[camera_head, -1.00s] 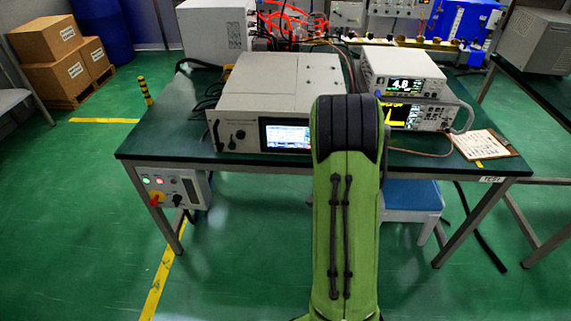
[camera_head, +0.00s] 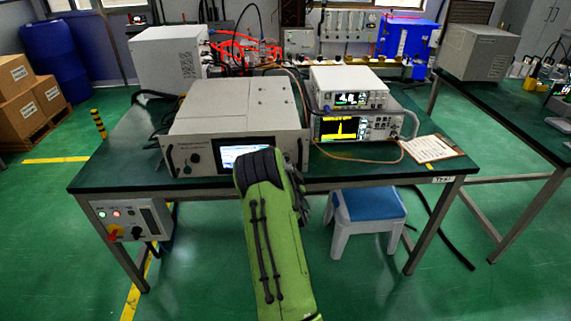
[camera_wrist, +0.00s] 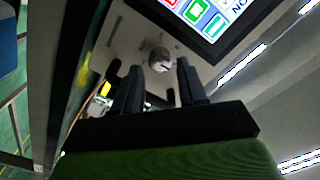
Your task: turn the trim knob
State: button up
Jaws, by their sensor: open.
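The generator (camera_head: 240,105) is a large light-grey box on the green table, with a lit screen (camera_head: 243,155) on its front. Small dark knobs (camera_head: 195,158) sit left of the screen. In the wrist view, a round grey knob (camera_wrist: 159,60) with a light mark stands on the panel beside the colourful screen (camera_wrist: 205,12). I cannot tell which knob is the trim one. My gripper (camera_wrist: 161,65) is open, its two dark fingers pointing at the panel, one to each side of the grey knob in the picture. Contact is not clear. In the head view my arm hides the fingers.
Two stacked instruments (camera_head: 350,105) stand right of the generator, with a clipboard (camera_head: 432,149) beyond. A control box (camera_head: 130,219) hangs under the table's left front. A blue-topped stool (camera_head: 368,205) stands below the table. Cables run across the tabletop.

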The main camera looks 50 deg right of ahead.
jog(key=shift+x, duration=1.25)
grip_shut()
jog(key=shift+n, duration=0.4)
jog(key=shift+f+n+b, duration=0.1)
jog(key=shift+n+b, duration=1.1)
jog(key=shift+n, duration=6.3)
